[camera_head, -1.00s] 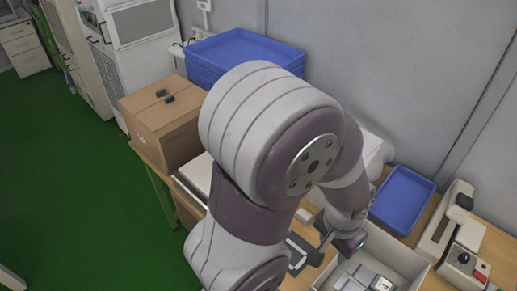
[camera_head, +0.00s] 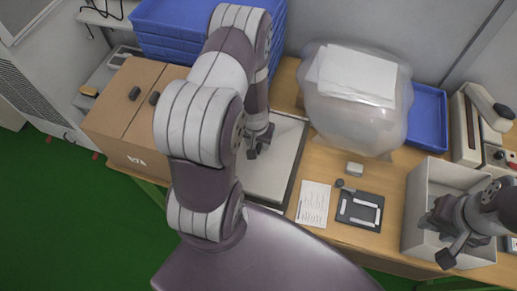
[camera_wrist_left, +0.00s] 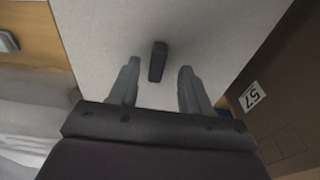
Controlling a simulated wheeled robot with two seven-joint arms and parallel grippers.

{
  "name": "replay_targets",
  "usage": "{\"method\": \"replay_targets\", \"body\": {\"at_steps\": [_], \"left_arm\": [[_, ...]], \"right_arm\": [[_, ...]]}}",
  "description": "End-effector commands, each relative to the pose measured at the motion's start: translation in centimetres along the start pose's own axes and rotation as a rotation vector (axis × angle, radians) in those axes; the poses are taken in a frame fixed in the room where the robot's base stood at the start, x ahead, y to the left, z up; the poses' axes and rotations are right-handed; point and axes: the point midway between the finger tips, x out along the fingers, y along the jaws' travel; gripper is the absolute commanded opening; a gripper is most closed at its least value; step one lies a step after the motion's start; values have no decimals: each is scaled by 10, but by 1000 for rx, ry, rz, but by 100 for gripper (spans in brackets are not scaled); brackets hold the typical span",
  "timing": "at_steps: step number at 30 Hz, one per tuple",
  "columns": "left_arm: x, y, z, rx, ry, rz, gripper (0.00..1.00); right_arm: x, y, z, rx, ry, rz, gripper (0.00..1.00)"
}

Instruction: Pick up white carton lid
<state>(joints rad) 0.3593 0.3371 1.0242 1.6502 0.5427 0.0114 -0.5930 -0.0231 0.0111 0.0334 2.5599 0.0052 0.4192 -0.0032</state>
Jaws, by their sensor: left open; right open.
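The white carton lid (camera_head: 283,178) lies flat on the table beside the brown carton. In the left wrist view its pale surface (camera_wrist_left: 205,35) fills the middle, with a black handle block (camera_wrist_left: 157,62) on it. My left gripper (camera_head: 258,143) is above the lid. Its open fingers (camera_wrist_left: 157,85) point at the lid, with the handle between and just beyond the tips. I cannot tell how high above it they are. My left arm hides part of the lid in the head view. My right gripper (camera_head: 443,243) is open, over the grey-white box at the right.
The brown carton (camera_head: 118,128) stands left of the lid, blue trays (camera_head: 165,30) behind. A plastic-wrapped bundle (camera_head: 352,118), a blue tray (camera_head: 428,118), a paper sheet (camera_head: 313,203), a dark fixture (camera_head: 345,213) and the grey-white box (camera_head: 412,205) stand to the right.

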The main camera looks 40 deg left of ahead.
Motion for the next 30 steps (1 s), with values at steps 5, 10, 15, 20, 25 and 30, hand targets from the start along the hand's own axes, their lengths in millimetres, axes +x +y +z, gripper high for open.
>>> {"method": "replay_targets", "body": {"at_steps": [5,10,15,20,25,30], "left_arm": [[17,0,0,1,1,0,48],[16,1,0,1,0,0,48],[16,1,0,1,0,0,0],[16,1,0,1,1,0,0],[13,1,-1,1,1,0,0],[-12,1,-4,1,1,0,0]], "right_arm": [[3,0,0,0,0,0,43],[2,0,0,0,0,0,43],[2,0,0,0,0,0,43],[2,0,0,0,0,0,43],[1,0,0,0,0,0,43],[-9,0,-1,0,0,0,43]]}}
